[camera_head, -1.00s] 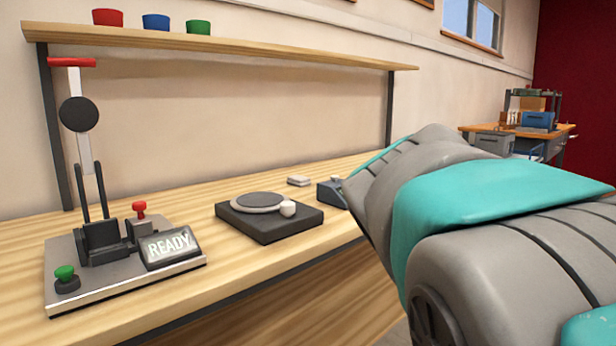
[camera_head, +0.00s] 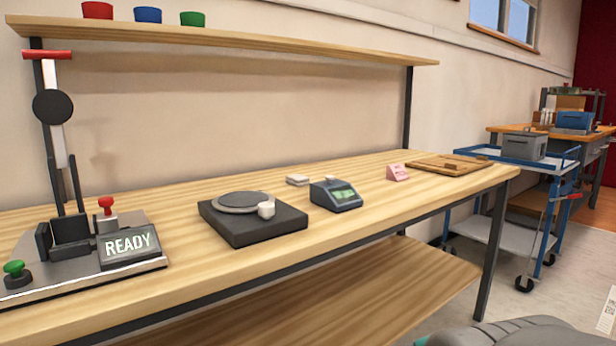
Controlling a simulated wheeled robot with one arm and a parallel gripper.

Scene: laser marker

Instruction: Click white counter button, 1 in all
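A small dark blue-grey counter box (camera_head: 335,195) with a lit green display stands on the wooden bench, right of the middle. A small pale piece (camera_head: 330,180) shows at its top back edge; it looks like a white button, but it is too small to be sure. My gripper is not in view. Only a grey and teal part of my arm shows at the bottom right, apart from the counter in the picture.
A black turntable unit (camera_head: 252,229) with a white knob is left of the counter. A marking machine with a READY screen (camera_head: 128,243) stands at the left. A pink card (camera_head: 397,172) and wooden tray (camera_head: 447,166) lie right. A blue cart (camera_head: 520,165) stands beyond.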

